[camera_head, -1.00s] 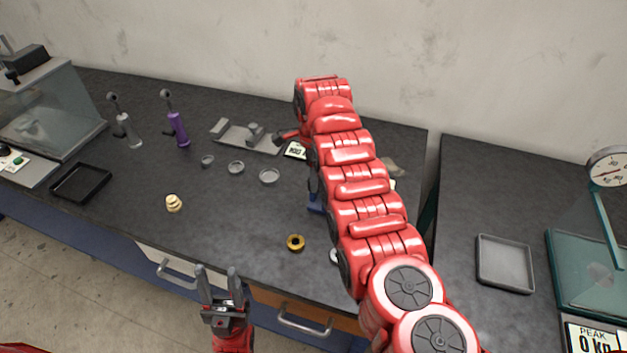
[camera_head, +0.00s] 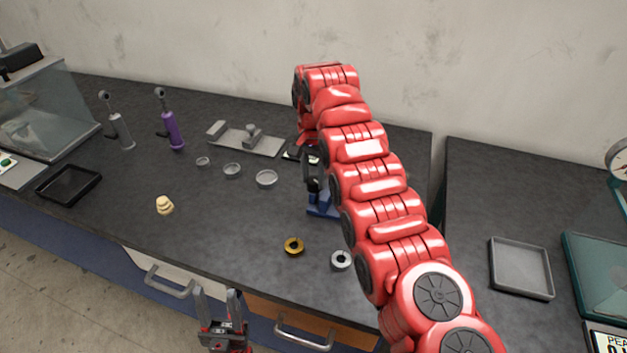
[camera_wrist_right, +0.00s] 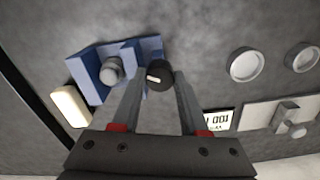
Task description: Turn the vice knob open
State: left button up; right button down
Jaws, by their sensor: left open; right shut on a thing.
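The blue vice (camera_head: 320,208) stands on the dark bench, partly hidden behind my right arm in the head view. In the right wrist view the blue vice (camera_wrist_right: 88,75) shows a grey round part, with a black knob (camera_wrist_right: 155,72) carrying a pale mark at its side. My right gripper (camera_wrist_right: 162,80) is shut on the knob, one finger on each side; it also shows as dark fingers above the vice in the head view (camera_head: 313,180). My left gripper (camera_head: 218,292) is open and empty in front of the bench.
A gold ring (camera_head: 294,246) and a silver ring (camera_head: 341,260) lie in front of the vice. Several shallow grey dishes, a purple shock absorber (camera_head: 171,130) and a grey one (camera_head: 121,130) stand further left. A small display (camera_wrist_right: 218,120) is close to my right gripper.

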aim_at(314, 180)
jog(key=n, duration=0.2)
jog(key=shift+n, duration=1.8)
jog(key=shift+c, duration=2.2)
grip_release()
jog(key=shift+r, duration=0.5)
notch_tip(314, 180, up, 16)
jog(key=p, duration=1.6)
jog(key=shift+r, duration=0.2)
